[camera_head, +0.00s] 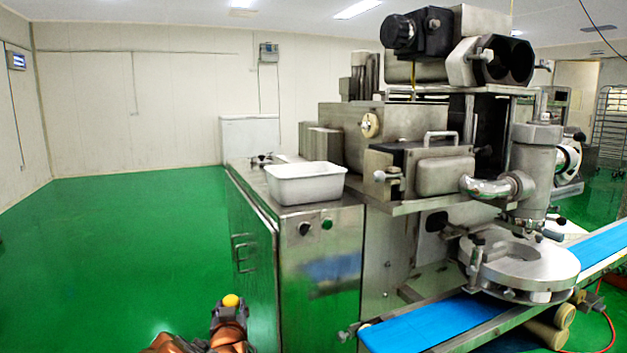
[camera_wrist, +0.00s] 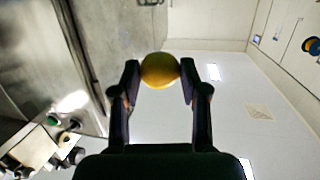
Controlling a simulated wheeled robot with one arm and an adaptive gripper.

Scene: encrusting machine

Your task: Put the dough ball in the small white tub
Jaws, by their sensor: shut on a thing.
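The dough ball (camera_wrist: 160,70) is a smooth yellow ball between my gripper's two dark fingers in the wrist view. My gripper (camera_wrist: 160,80) is shut on it, one fingertip at each side. In the head view the dough ball (camera_head: 231,300) shows at the top of my gripper (camera_head: 230,308), low at the bottom edge, left of the machine's cabinet. The small white tub (camera_head: 305,190) sits upright on the cabinet's metal top, above and to the right of my gripper and well apart from it. Its inner floor is mostly hidden.
The steel encrusting machine (camera_head: 420,170) stands at the right, with its cabinet front (camera_head: 318,262) and door handles facing the robot's side. A blue conveyor belt (camera_head: 430,322) juts out at lower right. The green floor (camera_head: 120,250) at left is clear.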

